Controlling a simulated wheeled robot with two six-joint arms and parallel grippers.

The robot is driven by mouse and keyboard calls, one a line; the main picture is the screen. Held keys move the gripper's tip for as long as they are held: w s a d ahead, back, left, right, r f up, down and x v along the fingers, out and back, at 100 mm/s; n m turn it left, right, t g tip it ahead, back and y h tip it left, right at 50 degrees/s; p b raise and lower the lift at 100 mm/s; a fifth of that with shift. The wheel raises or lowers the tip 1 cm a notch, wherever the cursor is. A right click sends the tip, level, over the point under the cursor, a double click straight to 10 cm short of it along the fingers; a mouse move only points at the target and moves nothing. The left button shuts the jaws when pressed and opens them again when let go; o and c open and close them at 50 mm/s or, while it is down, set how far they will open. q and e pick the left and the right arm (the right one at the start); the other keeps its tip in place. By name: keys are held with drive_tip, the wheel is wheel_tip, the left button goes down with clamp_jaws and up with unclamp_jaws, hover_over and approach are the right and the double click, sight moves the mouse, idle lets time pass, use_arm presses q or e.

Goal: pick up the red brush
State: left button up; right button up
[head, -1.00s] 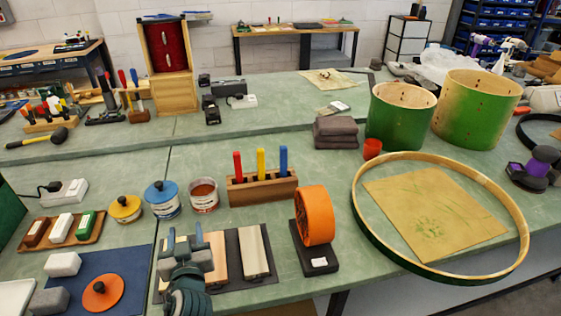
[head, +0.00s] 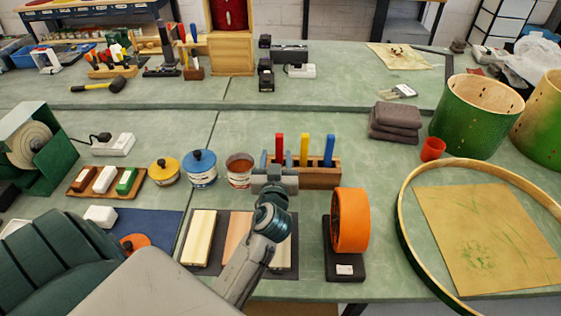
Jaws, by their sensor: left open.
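The red brush (head: 279,146) stands upright, handle up, in a wooden holder (head: 319,177), at the left of a yellow-handled one (head: 304,148) and a blue-handled one (head: 328,150). My left gripper (head: 276,162) is open, in front of the holder's left end. Its two fingers point up and away, one on each side of the red handle in the picture. I cannot tell whether the handle is between them or still behind them. The gripper hides the brush's lower part. My right gripper is out of view.
An orange wheel on a black stand (head: 350,220) is just right of my left arm. A large drum hoop (head: 402,225) lies at the right. The bench behind the holder is clear.

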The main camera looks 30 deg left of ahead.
sight(279, 147)
use_arm(q)
drive_tip(key=w+p, duration=0.1)
drive_tip(key=w+a, duration=0.1)
drive_tip(key=w+p, duration=0.1)
drive_tip(key=w, duration=0.1)
drive_tip(key=shift+a+r+p, duration=0.3)
drive_tip(key=shift+r+p, duration=0.05)
drive_tip(key=shift+r, duration=0.05)
drive_tip(key=shift+w+a+f, duration=0.25)
drive_tip(key=shift+w+a, duration=0.05)
drive_tip(key=shift+w, duration=0.1)
drive_tip(key=shift+s, duration=0.1)
